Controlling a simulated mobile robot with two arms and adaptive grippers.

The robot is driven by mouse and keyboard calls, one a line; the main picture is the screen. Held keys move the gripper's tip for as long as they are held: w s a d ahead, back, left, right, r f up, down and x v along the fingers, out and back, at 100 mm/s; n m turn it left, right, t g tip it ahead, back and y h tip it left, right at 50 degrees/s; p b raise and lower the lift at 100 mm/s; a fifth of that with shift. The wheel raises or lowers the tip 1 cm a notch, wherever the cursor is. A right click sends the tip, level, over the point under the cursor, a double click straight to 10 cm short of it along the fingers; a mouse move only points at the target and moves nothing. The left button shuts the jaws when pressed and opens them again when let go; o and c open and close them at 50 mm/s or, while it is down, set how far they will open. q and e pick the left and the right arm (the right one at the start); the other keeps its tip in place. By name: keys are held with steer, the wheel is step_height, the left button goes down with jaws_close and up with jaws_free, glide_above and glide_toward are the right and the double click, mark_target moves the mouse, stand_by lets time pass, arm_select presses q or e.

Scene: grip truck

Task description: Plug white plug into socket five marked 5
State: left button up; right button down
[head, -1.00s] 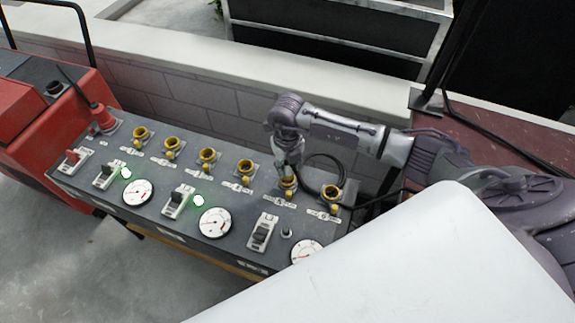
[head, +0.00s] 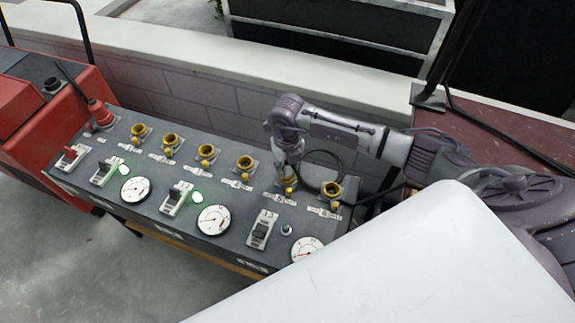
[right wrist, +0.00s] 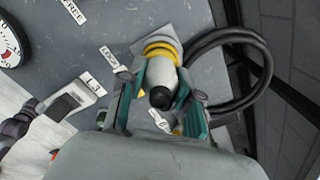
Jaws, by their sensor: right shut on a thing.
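My right gripper (head: 288,168) is over the fifth yellow socket from the left on the grey panel (head: 145,205), mostly covering it. In the right wrist view its teal-lined fingers are shut on the white plug (right wrist: 166,70), whose black rear end (right wrist: 161,97) faces the camera. The plug's far end is at the yellow socket ring (right wrist: 162,47) and lines up with it. How deep it sits cannot be told. The black cable (right wrist: 262,62) loops beside it. The number on the socket label is too small to read. My left gripper is not in view.
Other yellow sockets (head: 207,151) stand open on both sides, one (head: 332,189) just right of the gripper. A red plug (head: 100,113) stands at the panel's far left. Switches (head: 174,198), gauges (head: 213,220) and green lamps line the front. A low wall (head: 215,98) runs behind.

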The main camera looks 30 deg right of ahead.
steer(key=shift+f, duration=0.25)
steer(key=shift+c, duration=2)
jaws_free()
steer(key=shift+r, duration=0.1)
steer(key=shift+r+p, duration=1.8)
steer(key=shift+r, duration=0.65)
